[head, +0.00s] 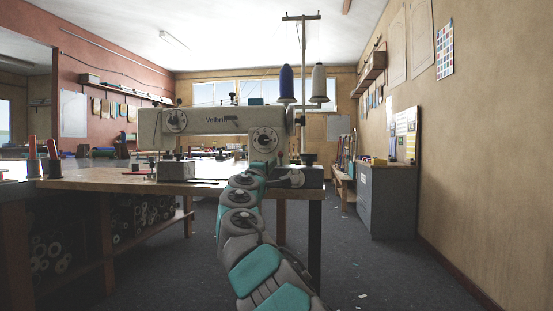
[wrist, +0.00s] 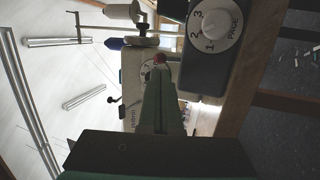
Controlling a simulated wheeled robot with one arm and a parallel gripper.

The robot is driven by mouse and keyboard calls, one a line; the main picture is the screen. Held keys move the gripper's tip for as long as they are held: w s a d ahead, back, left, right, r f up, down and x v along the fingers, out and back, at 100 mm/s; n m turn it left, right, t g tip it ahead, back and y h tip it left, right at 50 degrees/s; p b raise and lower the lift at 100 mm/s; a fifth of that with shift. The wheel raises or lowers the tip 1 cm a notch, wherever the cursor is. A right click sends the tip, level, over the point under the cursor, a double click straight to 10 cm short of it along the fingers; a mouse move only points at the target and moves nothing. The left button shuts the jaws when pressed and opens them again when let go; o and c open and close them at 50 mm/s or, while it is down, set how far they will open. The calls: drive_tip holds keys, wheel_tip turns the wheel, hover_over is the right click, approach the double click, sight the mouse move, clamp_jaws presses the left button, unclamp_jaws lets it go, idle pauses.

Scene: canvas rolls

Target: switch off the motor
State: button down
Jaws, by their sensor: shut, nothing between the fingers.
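A sewing machine (head: 205,122) stands on the wooden table (head: 110,180), with a round dial (head: 265,139) on its right end. A dark grey box (head: 313,177) sits at the table's right end, below the machine head. My gripper (wrist: 160,72) is shut and empty, pointing toward the machine. In the head view my arm hides part of the table edge.
Blue (head: 286,84) and white (head: 319,84) thread cones stand on a rack behind the machine. A grey cabinet (head: 385,200) is at the right wall. Rolls (head: 140,215) lie under the table. The floor (head: 350,260) to the right is mostly clear, with small scraps.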

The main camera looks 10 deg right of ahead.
sight(279, 155)
drive_tip(key=shift+p+x, duration=0.45)
drive_tip(key=shift+x, duration=0.7)
drive_tip(key=shift+w+d+r+p, duration=0.2)
drive_tip(key=shift+w+p, duration=0.1)
drive_tip(key=shift+w, duration=0.1)
drive_tip(key=shift+w+d, duration=0.35)
drive_tip(key=shift+w, duration=0.2)
drive_tip(key=shift+r+p, duration=0.25)
drive_tip(key=shift+p, duration=0.4)
